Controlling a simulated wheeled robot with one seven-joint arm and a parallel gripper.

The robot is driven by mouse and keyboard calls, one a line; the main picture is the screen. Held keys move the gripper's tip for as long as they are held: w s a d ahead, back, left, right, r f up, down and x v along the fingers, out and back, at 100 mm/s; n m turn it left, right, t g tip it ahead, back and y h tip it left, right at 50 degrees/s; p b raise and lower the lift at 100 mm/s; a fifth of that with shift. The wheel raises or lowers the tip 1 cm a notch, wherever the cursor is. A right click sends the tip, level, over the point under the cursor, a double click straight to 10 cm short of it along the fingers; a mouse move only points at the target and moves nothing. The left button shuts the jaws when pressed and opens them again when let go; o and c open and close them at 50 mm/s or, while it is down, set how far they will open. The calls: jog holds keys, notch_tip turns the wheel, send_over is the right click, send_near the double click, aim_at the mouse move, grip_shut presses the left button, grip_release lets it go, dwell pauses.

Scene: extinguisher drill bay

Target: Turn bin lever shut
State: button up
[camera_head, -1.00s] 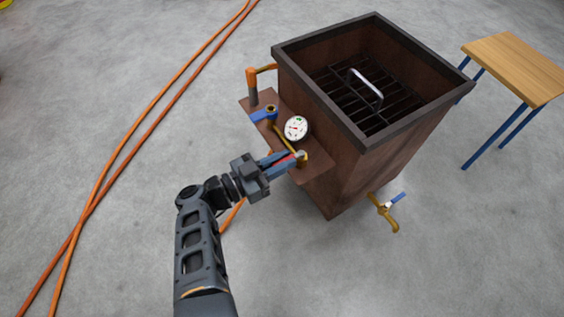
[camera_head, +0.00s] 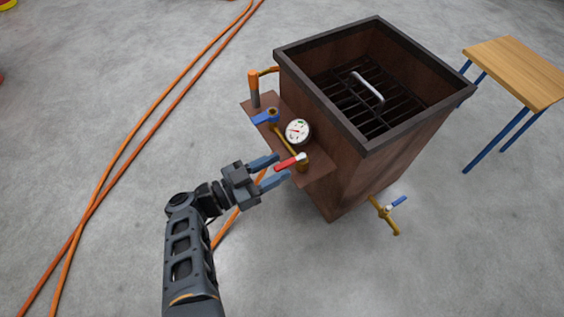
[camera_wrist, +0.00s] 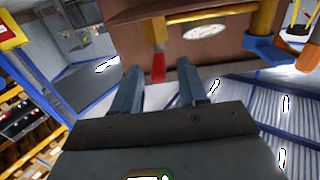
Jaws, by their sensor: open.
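The bin (camera_head: 355,165) is a brown, open-topped box with a dark rim and a black grate inside. A red lever (camera_head: 288,162) sits on a brass valve on the side plate, below a round white gauge (camera_head: 298,131). The red lever points left, toward my gripper (camera_head: 271,171). The jaws are open, with blue fingers apart, and the lever's end lies near the gap between the fingertips. In the wrist view the red lever (camera_wrist: 158,68) shows beyond and between the open fingers (camera_wrist: 160,82), with no visible grip on it.
A blue lever (camera_head: 265,117) sits on the same plate, up and left of the gauge. Another blue-handled brass valve (camera_head: 386,210) sticks out low on the bin. A wooden table (camera_head: 515,70) stands at right. Orange hoses (camera_head: 130,135) cross the floor at left.

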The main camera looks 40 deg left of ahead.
jog(key=v, duration=0.5)
jog(key=shift+s, duration=0.15)
dwell(0.4)
